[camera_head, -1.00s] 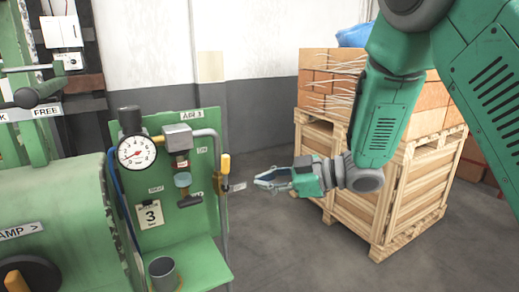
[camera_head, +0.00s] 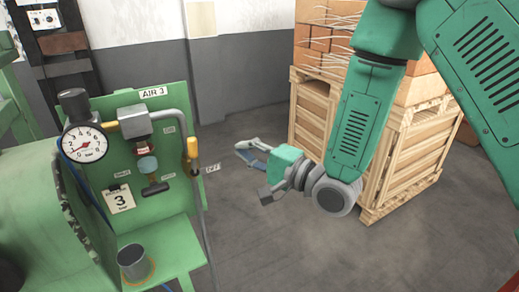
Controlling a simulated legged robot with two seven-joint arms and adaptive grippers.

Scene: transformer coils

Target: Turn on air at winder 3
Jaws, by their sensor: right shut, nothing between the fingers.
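A green panel (camera_head: 178,88) labelled AIR 3 stands at left. It carries a round white gauge (camera_head: 84,142), a grey block (camera_head: 136,122) and a grey pipe (camera_head: 181,117). A small yellow handle (camera_head: 193,147) sits upright on the pipe at the panel's right edge. A tag with a 3 (camera_head: 119,199) hangs on the panel. My right gripper (camera_head: 243,148) points left, right of the yellow handle and apart from it. It is shut with nothing in it. My left gripper is out of view.
A grey cup (camera_head: 132,262) stands on the green shelf (camera_head: 178,258) below the panel. A wooden crate (camera_head: 402,165) with stacked boxes (camera_head: 425,89) stands behind my right arm. Grey floor (camera_head: 255,240) is clear between panel and crate.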

